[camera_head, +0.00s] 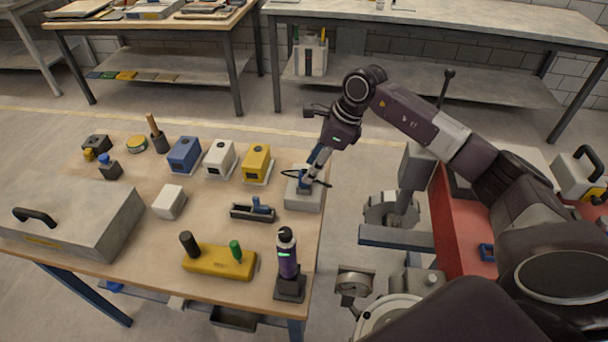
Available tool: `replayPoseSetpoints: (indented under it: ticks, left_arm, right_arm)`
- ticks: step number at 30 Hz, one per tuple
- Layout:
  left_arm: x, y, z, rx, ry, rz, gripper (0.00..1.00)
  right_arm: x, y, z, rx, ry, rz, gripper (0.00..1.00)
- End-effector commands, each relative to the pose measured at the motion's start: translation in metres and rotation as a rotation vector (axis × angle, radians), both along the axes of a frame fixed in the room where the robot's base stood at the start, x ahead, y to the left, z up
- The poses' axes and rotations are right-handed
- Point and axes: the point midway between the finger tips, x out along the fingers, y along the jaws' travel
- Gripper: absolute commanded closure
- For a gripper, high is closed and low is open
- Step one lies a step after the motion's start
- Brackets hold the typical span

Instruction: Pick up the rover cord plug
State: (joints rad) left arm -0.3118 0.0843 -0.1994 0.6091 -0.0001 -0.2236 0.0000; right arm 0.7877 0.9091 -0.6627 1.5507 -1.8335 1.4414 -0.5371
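My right gripper (309,177) reaches down from the right to the far right part of the wooden table. It is at a small blue piece (303,184) on a light grey block (305,200). This blue piece may be the rover cord plug; I cannot tell for sure. A thin black loop, perhaps the cord or part of the fingers, shows around it. Fingers and piece overlap, so I cannot tell whether the gripper is shut on it. Another small blue piece (262,205) sits in a dark holder (241,212) to the left. My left gripper is not in view.
Blue (184,154), white (220,158) and yellow (257,163) boxes stand left of the gripper. A dark cylinder with a purple band (287,255) stands upright at the near right corner. A yellow block (218,262) and a large grey case (80,220) take up the near left.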

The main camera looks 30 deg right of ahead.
Motion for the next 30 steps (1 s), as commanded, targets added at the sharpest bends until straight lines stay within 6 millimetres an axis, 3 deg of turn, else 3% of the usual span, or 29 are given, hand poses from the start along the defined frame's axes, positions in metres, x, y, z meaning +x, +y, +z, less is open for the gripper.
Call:
replayPoseSetpoints:
  ticks: [4,9,17,28,30]
  left_arm:
    - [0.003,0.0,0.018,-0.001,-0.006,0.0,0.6]
    - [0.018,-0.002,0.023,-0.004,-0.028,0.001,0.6]
    - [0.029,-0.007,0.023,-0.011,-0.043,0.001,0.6]
    - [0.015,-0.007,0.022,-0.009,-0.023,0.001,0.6]
    - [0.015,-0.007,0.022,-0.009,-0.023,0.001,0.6]
  right_arm:
    - [0.009,0.013,-0.015,0.004,0.005,0.0,0.6]
    - [0.014,0.017,-0.036,0.0,0.003,0.0,0.6]
    - [0.015,0.018,-0.039,0.0,0.0,0.0,0.6]
    - [0.015,0.018,-0.039,-0.001,0.001,0.0,1.0]
    - [0.015,0.018,-0.039,0.0,0.0,0.0,1.0]
